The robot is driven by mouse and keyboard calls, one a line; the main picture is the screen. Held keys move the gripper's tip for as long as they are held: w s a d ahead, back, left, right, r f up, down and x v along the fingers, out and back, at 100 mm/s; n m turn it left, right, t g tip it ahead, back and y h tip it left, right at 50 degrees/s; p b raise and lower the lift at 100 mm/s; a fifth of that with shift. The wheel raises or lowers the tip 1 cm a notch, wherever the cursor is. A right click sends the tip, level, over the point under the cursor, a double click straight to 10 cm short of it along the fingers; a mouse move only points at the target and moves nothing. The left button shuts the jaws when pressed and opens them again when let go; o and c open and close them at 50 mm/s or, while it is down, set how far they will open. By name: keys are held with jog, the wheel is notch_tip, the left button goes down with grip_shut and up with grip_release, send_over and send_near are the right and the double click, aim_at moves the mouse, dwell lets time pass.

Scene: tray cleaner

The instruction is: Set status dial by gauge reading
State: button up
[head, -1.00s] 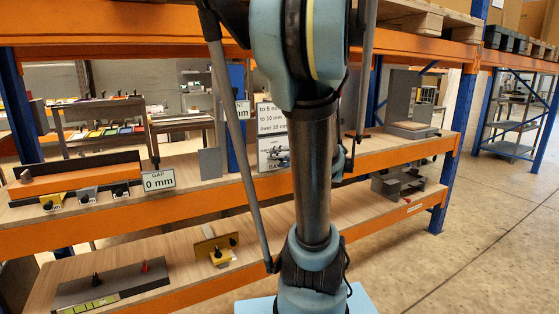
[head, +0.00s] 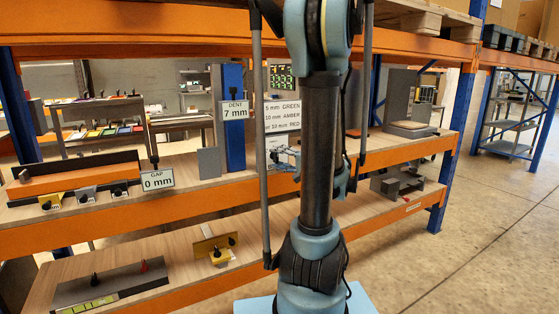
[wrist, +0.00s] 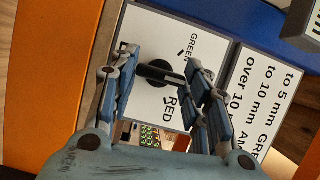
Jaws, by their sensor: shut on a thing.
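The status dial is a white plate (wrist: 150,27) with the words GREEN and RED and a black knob (wrist: 158,72). My gripper (wrist: 162,84) is shut on the knob, with a finger on each side in the wrist view. The knob's long end points right in that view, between GREEN and RED; the right finger hides any label there. In the head view my gripper (head: 285,157) is small and partly behind my arm. The dent gauge sign (head: 234,110) reads 7 mm. The rule card (head: 282,105) lists 5 mm GREEN, 10 mm AMBER and a RED line.
A gap sign (head: 158,180) reads 0 mm on the orange-edged shelf at left. A blue post (head: 233,147) stands behind the dent sign. A grey scale-like stand (head: 410,130) is at right. The lower shelf (head: 170,250) holds several small fixtures.

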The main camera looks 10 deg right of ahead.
jog(key=shift+s+f+m, duration=0.1)
jog(key=shift+f+m, duration=0.05)
jog(key=shift+m, duration=0.25)
dwell(0.3)
jog(key=o, duration=1)
jog(key=shift+o, duration=0.2)
jog(key=v, duration=1.1)
jog(key=shift+s+d+f, duration=0.15)
jog(key=shift+d+f, duration=0.1)
jog(key=shift+d, duration=0.05)
